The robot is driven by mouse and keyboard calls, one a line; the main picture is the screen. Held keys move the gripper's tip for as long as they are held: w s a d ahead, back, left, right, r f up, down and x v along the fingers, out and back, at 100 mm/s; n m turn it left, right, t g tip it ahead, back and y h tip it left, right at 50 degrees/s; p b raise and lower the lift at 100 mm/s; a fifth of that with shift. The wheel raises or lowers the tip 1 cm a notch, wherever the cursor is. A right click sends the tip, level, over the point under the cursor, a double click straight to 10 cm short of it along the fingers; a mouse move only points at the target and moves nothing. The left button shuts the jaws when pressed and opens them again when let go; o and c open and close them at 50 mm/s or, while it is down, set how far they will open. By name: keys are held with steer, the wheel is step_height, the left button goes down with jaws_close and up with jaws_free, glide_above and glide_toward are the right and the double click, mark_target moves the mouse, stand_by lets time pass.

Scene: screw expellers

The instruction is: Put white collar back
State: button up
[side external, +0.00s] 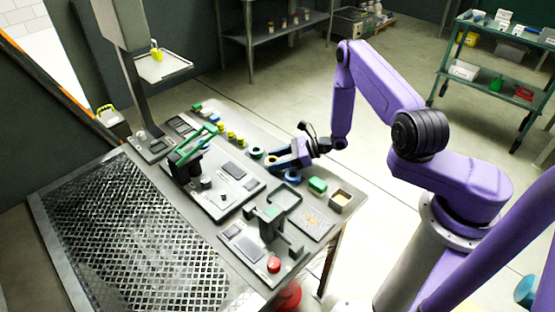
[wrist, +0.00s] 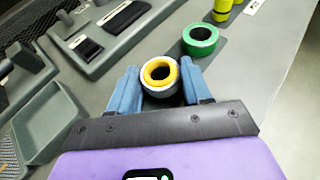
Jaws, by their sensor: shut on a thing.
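The white collar (wrist: 164,94) has a yellow inner ring around a dark hole. In the wrist view it sits between the blue fingers of my gripper (wrist: 160,80), which are shut on its sides. In the side external view my gripper (side external: 275,161) is low over the right part of the workbench, and the collar is too small there to make out clearly. I cannot tell whether the collar touches the bench top.
Yellow cylinders (wrist: 222,8) stand past the green collar. A grey tray (wrist: 47,118) and a fixture plate (wrist: 109,30) lie to the left in the wrist view. In the side external view, a green block (side external: 317,185) and a red button (side external: 273,264) are nearer the front.

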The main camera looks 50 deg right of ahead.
steer(key=shift+f, duration=0.1)
steer(key=o, duration=1.2)
